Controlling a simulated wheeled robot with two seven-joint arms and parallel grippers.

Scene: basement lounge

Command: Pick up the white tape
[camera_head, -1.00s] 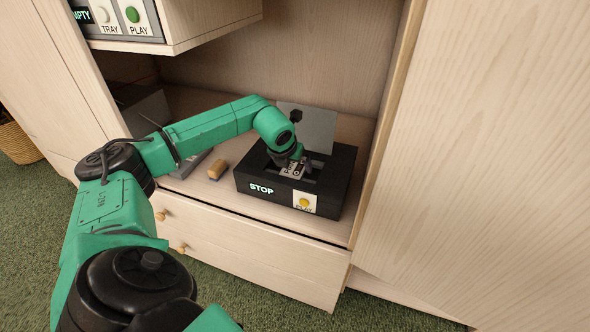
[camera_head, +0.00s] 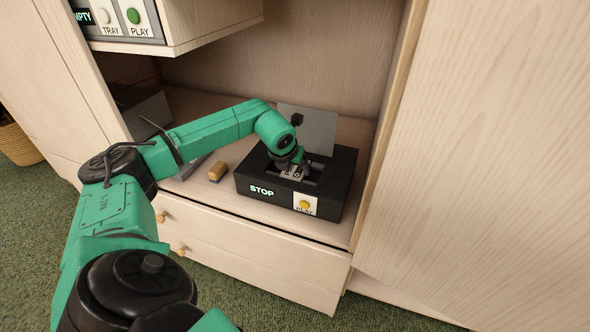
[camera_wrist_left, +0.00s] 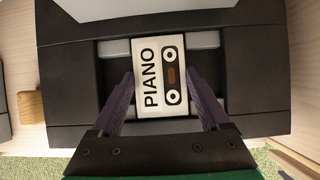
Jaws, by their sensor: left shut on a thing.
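The white tape (camera_wrist_left: 160,72) is a cassette marked PIANO, lying in the open well of a black tape player (camera_head: 328,196). In the head view the tape (camera_head: 292,172) is small and partly covered by my gripper. My left gripper (camera_head: 297,163) reaches down into the well from above. In the left wrist view its two fingers (camera_wrist_left: 162,100) stand on either side of the tape and are shut on it. The player's lid (camera_head: 310,128) stands up at the back. Its front shows STOP and a yellow PLAY button (camera_head: 304,202). My right gripper is not in view.
The player stands on a cabinet shelf above a drawer with round knobs (camera_head: 181,250). A small wooden block (camera_head: 217,171) lies left of the player. An upper unit (camera_head: 120,20) with TRAY and PLAY buttons overhangs at the upper left. A tall panel (camera_head: 490,150) closes the right side.

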